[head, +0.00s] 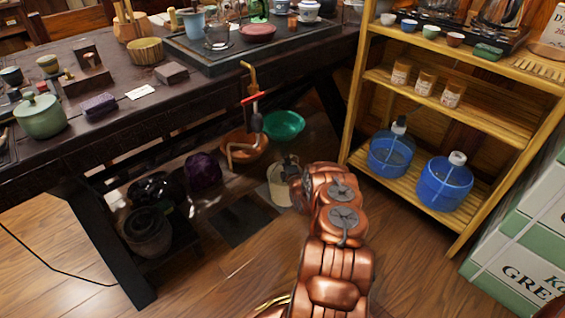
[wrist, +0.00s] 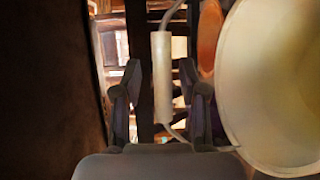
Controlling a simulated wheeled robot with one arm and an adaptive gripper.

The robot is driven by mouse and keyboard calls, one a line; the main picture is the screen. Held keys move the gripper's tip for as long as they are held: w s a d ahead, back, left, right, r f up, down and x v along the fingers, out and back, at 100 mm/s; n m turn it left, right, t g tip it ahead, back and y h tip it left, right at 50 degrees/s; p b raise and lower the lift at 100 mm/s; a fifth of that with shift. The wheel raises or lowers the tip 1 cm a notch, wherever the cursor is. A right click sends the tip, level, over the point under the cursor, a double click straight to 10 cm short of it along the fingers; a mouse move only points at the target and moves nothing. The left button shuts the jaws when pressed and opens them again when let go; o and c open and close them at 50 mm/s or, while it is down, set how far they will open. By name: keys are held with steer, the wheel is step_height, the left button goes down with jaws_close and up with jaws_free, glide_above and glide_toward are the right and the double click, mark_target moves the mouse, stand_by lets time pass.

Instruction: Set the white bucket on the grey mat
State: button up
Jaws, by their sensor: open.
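The white bucket (head: 280,188) stands upright on the wooden floor under the table's right end, partly covered by my arm in the head view. In the wrist view the bucket (wrist: 275,85) fills the right side, and its wire bail carries a white cylindrical grip (wrist: 162,80). My gripper (wrist: 160,72) is open, with one finger on each side of that grip; contact is not clear. In the head view my gripper (head: 291,166) is at the bucket's top, mostly hidden by my arm. The grey mat (head: 240,221) lies flat and bare on the floor left of the bucket.
A green basin (head: 283,125), a copper-coloured basin (head: 244,145) and a dark purple bag (head: 203,172) sit behind the mat. Dark pots (head: 148,232) stand left. The table (head: 95,135) overhangs this area. A wooden shelf (head: 410,183) with blue water jugs stands right.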

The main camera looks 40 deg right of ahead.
steer(key=p+v, duration=0.2)
steer(key=v, duration=1)
stand_by(0.3)
steer(key=shift+p, duration=0.3)
